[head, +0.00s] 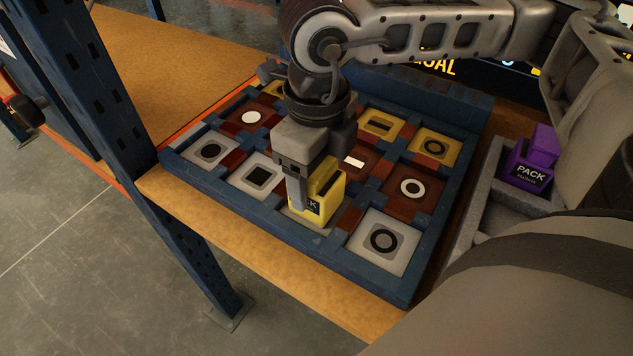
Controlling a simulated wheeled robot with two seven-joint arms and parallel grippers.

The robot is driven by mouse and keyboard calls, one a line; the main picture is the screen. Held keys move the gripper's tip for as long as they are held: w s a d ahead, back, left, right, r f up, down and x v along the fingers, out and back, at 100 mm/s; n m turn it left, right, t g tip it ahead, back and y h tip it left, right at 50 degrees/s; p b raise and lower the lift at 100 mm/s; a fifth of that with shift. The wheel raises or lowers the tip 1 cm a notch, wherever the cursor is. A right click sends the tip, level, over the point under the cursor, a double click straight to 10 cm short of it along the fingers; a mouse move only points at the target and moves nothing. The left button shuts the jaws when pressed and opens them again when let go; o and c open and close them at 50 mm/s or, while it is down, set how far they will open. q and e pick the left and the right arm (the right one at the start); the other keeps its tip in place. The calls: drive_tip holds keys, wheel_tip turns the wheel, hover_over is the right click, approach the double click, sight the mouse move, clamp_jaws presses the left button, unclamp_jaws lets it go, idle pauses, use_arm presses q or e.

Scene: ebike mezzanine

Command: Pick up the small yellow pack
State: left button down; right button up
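The small yellow pack (330,191) stands upright on the front part of a blue-framed board (270,222), with part of a dark label showing. My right gripper (308,186) reaches down over it from above. One finger hangs in front of the pack's left part and overlaps it in the head view. The other finger is hidden, so I cannot tell whether the fingers touch or grip the pack. The pack appears to rest on its square of the board. My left gripper is out of view.
A purple pack (531,160) sits in a grey tray (484,197) at the right. The board has white, yellow and brown squares with symbols. A blue post (105,100) stands left of the board. The wooden shelf (185,60) beyond is clear.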

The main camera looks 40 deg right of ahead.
drive_tip(key=c, duration=0.9)
drive_tip(key=shift+c, duration=0.2)
drive_tip(key=shift+r, duration=0.2)
